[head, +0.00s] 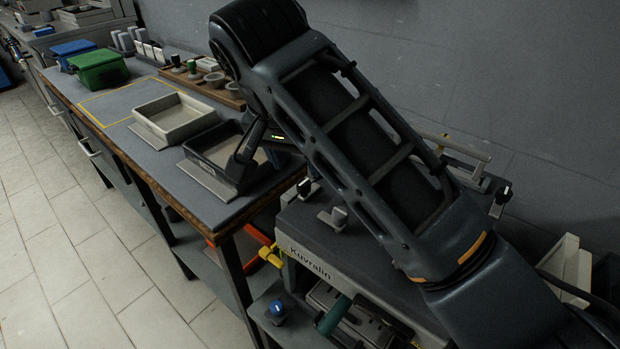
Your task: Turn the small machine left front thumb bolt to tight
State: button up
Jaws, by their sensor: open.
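A grey machine marked "Kuvralin" (310,262) stands at the lower middle, right of the bench. On its top, toward the left front, is a small grey fitting with a dark knob (338,215). Another black knob with a light tip (304,188) stands behind it to the left. A third dark knob (500,196) shows at the right rear. I cannot tell which is the left front thumb bolt, or how tight any is. My gripper (244,154) is open, above the dark tray and left of the machine; my arm hides part of it and much of the machine top.
A dark tray (205,172) and a beige tray (150,125) sit on the bench (130,97). Green (98,72) and blue (72,50) bins stand farther back. A yellow part (271,265) and blue knob (277,308) are by the machine's left side. The tiled floor at left is clear.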

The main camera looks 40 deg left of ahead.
aim_at(303, 183)
jog(key=x, duration=0.7)
jog(key=shift+s, duration=0.1)
grip_shut()
dwell(0.3)
